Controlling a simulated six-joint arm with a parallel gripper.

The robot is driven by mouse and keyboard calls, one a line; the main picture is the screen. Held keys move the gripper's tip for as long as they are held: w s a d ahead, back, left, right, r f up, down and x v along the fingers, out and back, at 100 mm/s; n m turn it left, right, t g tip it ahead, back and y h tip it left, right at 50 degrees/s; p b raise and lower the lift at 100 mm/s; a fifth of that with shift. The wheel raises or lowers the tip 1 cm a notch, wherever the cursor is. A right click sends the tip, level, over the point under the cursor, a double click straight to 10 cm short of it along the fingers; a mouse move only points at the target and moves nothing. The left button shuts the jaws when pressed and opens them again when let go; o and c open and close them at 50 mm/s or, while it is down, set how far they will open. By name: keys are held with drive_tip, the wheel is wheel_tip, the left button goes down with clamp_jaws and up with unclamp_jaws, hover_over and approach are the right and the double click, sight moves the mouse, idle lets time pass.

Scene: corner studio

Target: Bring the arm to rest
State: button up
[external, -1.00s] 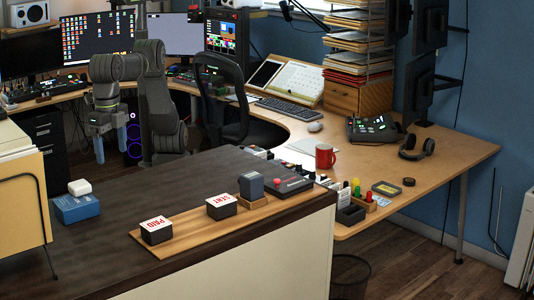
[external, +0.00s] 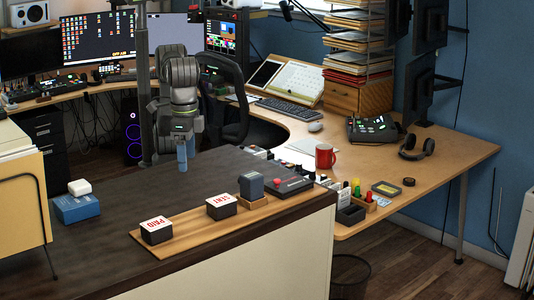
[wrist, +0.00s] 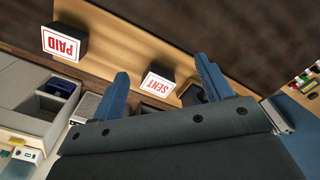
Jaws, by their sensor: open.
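My gripper (external: 184,158) hangs above the back part of the dark counter (external: 120,215) in the external view, fingers pointing down. In the wrist view my gripper (wrist: 163,84) shows two blue fingers spread apart with nothing held between them. The block marked PAID (external: 156,231) and the block marked SENT (external: 221,206) stand on a wooden strip, apart from the gripper. They also show in the wrist view, PAID (wrist: 64,43) at upper left and SENT (wrist: 157,83) beyond the fingers.
A grey-blue block (external: 251,185) stands in a wooden holder beside a dark device with a red button (external: 288,187). A blue box (external: 76,207) sits at the counter's left. A red mug (external: 325,156) stands on the desk. The counter between the blue box and strip is clear.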

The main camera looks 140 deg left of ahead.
drive_tip(key=w+a+n, duration=0.1)
drive_tip(key=w+a, duration=0.1)
drive_tip(key=a, duration=0.2)
drive_tip(key=w+a+n, duration=0.1)
drive_tip(key=w+a, duration=0.1)
drive_tip(key=a, duration=0.2)
drive_tip(key=w+a+f+n, duration=0.1)
drive_tip(key=w+a, duration=0.1)
drive_tip(key=a, duration=0.3)
drive_tip(key=shift+w+a, duration=0.1)
drive_tip(key=shift+w, duration=0.3)
